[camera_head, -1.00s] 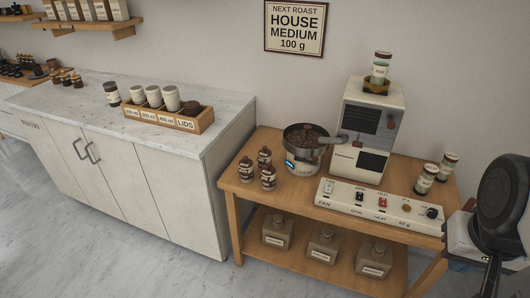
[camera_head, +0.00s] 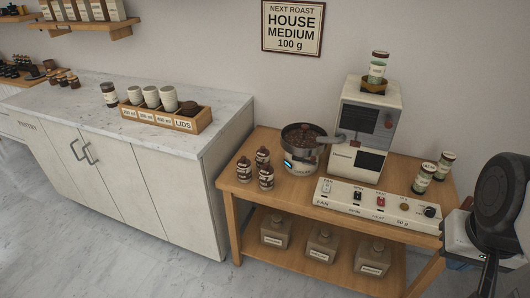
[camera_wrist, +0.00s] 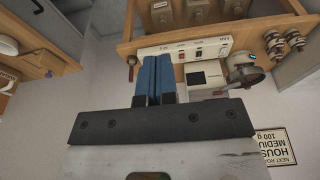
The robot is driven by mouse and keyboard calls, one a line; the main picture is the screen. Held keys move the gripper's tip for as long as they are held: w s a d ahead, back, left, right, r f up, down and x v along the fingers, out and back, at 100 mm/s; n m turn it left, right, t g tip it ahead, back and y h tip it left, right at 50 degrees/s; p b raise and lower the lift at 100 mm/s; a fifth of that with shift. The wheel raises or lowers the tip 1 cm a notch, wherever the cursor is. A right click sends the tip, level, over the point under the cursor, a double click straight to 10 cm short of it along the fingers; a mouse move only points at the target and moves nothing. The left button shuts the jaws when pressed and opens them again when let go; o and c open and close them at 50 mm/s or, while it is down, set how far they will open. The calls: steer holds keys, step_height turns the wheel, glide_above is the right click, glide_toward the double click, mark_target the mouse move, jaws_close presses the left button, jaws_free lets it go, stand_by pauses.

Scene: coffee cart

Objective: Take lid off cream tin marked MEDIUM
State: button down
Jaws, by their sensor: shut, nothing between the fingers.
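Three cream tins stand in a row on the lower shelf of the wooden cart: a left one (camera_head: 276,232), a middle one (camera_head: 321,244) and a right one (camera_head: 373,257). Each has a knobbed lid on and a pale front label; the labels are too small to read, so I cannot tell which says MEDIUM. Two tins show partly at the top of the wrist view, one at the left (camera_wrist: 164,14) and one beside it (camera_wrist: 197,11). My gripper (camera_wrist: 154,62) shows two blue fingers, shut and empty, clear of the tins.
The cart top (camera_head: 290,199) holds a roaster (camera_head: 365,125), a switch panel (camera_head: 375,204), a bowl of beans (camera_head: 301,150), and several small jars. A cabinet (camera_head: 150,180) with a cup-and-lid box (camera_head: 167,118) stands left. Open floor lies in front.

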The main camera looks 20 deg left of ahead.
stand_by(0.4)
steer(key=shift+c, duration=0.9)
jaws_free()
steer(key=shift+w, duration=0.1)
